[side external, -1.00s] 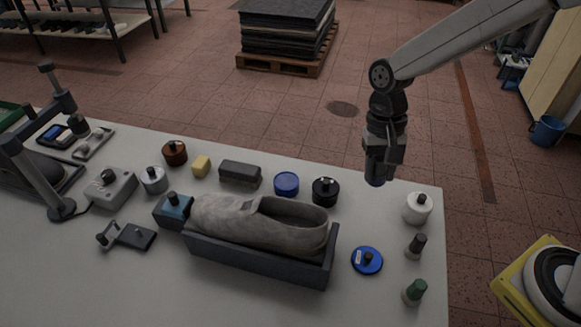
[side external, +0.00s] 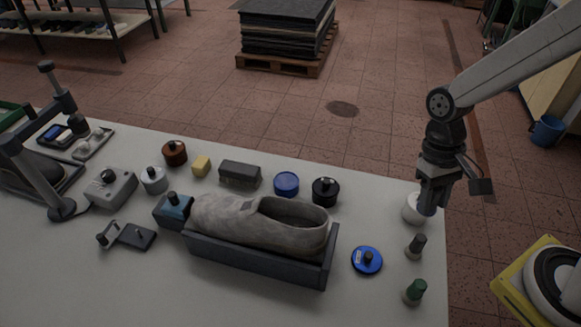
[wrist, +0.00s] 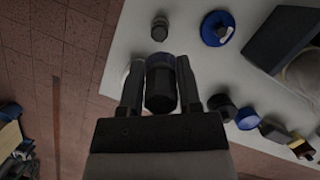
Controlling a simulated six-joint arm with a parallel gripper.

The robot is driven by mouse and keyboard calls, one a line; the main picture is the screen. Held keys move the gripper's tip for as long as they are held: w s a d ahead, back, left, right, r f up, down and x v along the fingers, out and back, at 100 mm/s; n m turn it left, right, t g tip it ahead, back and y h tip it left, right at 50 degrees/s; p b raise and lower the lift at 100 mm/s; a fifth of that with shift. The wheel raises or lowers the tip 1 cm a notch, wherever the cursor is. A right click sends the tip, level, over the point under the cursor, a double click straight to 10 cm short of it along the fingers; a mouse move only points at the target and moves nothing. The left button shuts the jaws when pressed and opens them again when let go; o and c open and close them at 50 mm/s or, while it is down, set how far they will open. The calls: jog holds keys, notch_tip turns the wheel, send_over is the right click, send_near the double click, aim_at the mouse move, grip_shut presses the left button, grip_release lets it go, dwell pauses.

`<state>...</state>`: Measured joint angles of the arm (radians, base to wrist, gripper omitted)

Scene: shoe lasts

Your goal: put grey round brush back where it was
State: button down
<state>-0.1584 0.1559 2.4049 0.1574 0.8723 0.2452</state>
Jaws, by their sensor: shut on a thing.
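My gripper (side external: 434,190) is at the right end of the table, low over the white round pot (side external: 411,209). In the wrist view its two fingers (wrist: 160,92) are closed on the sides of a dark grey round piece with a bluish band, which I take for the grey round brush (wrist: 160,84). In the side view the brush's bluish-grey lower end (side external: 428,210) shows below the fingers, overlapping the white pot. I cannot tell whether it touches the pot or the table.
A dark-capped bottle (side external: 416,246) and a green-capped bottle (side external: 413,291) stand nearby. A blue disc with a black knob (side external: 367,260), a black pot (side external: 325,191) and a grey shoe in a dark cradle (side external: 215,252) lie left. Bare table lies between the black and white pots.

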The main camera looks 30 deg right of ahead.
jog(key=w+a+f, duration=0.2)
jog(key=w+f, duration=0.2)
jog(key=w, duration=0.4)
send_over(364, 212)
jog(key=f, duration=0.4)
jog(key=shift+d+f, duration=0.2)
jog(key=shift+d, duration=0.1)
jog(key=shift+w+f, duration=0.3)
jog(key=shift+f, duration=0.1)
jog(key=shift+w+a+f, duration=0.1)
jog(key=shift+w+f, duration=0.15)
jog(key=shift+f, duration=1.6)
jog(key=shift+f, duration=0.1)
jog(key=shift+c, duration=1.4)
grip_release()
